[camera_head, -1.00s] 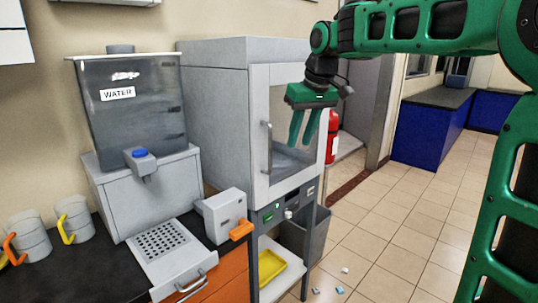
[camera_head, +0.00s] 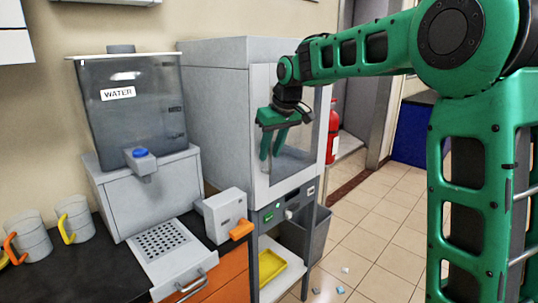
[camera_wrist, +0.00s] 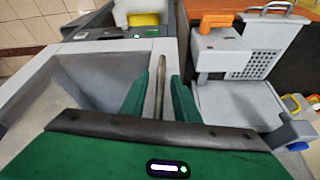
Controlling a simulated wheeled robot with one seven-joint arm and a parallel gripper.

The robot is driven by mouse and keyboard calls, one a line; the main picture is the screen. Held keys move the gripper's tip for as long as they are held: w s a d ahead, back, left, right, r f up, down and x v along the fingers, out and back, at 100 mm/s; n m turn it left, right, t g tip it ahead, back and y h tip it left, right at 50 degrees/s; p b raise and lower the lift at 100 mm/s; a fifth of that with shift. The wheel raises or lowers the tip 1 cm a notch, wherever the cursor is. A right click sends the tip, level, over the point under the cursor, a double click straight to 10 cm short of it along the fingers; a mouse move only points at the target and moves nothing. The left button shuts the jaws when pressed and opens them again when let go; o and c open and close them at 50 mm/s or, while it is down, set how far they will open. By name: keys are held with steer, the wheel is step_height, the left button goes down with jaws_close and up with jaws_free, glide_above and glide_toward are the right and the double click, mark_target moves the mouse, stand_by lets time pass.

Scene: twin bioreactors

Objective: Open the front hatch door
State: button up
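The front hatch door (camera_head: 259,187) is a pale grey frame with a clear pane on the front of the tall grey cabinet (camera_head: 215,110); it looks shut. Its upright bar handle shows in the wrist view (camera_wrist: 160,88). My gripper (camera_head: 271,157) is at the left side of the door, over the handle, which it mostly hides in the head view. In the wrist view my green fingers (camera_wrist: 159,78) stand apart on either side of the handle. A gap shows on each side, so the gripper is open around the bar and not clamped.
A water tank (camera_head: 135,115) on a grey dispenser stands left of the cabinet. Below the door are a control panel (camera_head: 285,205) and a yellow tray (camera_head: 270,264). A red fire extinguisher (camera_head: 333,135) stands behind at right. Tiled floor (camera_head: 375,225) lies open to the right.

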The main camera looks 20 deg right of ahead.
steer(key=shift+w+a+f, duration=0.1)
steer(key=shift+w+f, duration=0.05)
steer(key=shift+f, duration=0.3)
jaws_close()
